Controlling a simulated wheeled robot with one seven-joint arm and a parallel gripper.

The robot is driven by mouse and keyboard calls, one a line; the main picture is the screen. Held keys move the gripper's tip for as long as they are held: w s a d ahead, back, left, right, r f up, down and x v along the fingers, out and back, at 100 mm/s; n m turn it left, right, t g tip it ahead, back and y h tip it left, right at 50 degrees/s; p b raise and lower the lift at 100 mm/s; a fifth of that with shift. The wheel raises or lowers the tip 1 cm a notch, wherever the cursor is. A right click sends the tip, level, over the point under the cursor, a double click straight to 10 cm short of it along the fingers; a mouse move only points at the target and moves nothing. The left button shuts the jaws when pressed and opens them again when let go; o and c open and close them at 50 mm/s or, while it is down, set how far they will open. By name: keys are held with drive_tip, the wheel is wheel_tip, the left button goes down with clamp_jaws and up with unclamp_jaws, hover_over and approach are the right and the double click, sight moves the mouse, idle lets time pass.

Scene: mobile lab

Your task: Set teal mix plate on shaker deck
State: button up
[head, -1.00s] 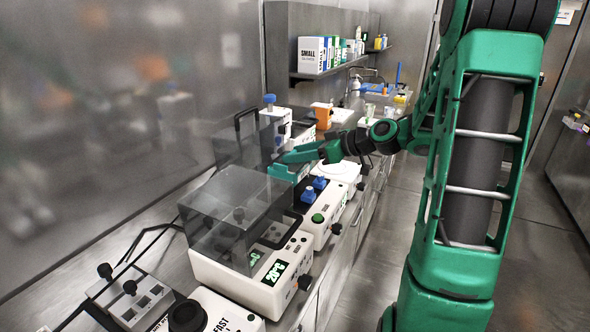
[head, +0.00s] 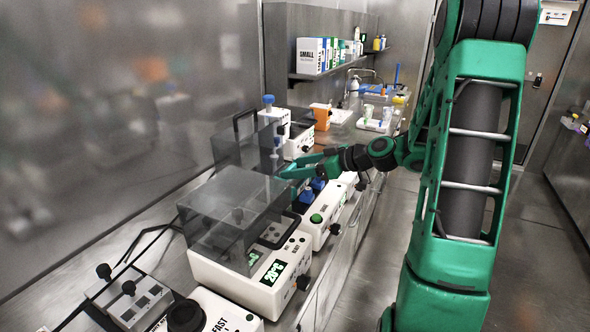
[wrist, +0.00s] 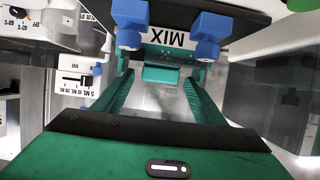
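The teal mix plate shows in the wrist view as a teal front (wrist: 172,73) under a white MIX label, between my fingertips. In the head view only a small teal part shows at my fingertips. My gripper (wrist: 160,82) appears shut on the plate's near side; it also shows in the head view (head: 298,171), low over the far part of the shaker. The dark shaker deck has blue knobs (wrist: 207,32) on both sides of the MIX label. The shaker's white body (head: 322,225) has a green button. Whether the plate touches the deck is hidden.
A white heater with a smoky clear lid (head: 235,205) stands just nearer than the shaker. A steel wall runs along the left; the aisle at right is clear.

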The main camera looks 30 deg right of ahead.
drive_tip(key=v, duration=1.2)
drive_tip(key=s+a+f+g, duration=0.1)
drive_tip(key=s+a+f+m+g+h, duration=0.1)
drive_tip(key=a+f, duration=0.1)
drive_tip(key=s+a+f+g, duration=0.1)
drive_tip(key=shift+s+a+f+m+g, duration=0.25)
drive_tip(key=shift+s+f+m+g, duration=0.05)
drive_tip(key=shift+f+g, duration=0.1)
drive_tip(key=s+f+m+g+h, duration=0.1)
drive_tip(key=s+m+g+h, duration=0.5)
drive_tip(key=s, duration=1.8)
drive_tip(key=m+g, duration=0.1)
drive_tip(key=m, duration=0.4)
drive_tip(key=shift+a+f+g, duration=0.25)
drive_tip(key=shift+f+g, duration=0.05)
drive_tip(key=shift+f, duration=0.1)
drive_tip(key=shift+w, duration=0.1)
drive_tip(key=shift+w+f, duration=0.25)
drive_tip(key=shift+w, duration=0.4)
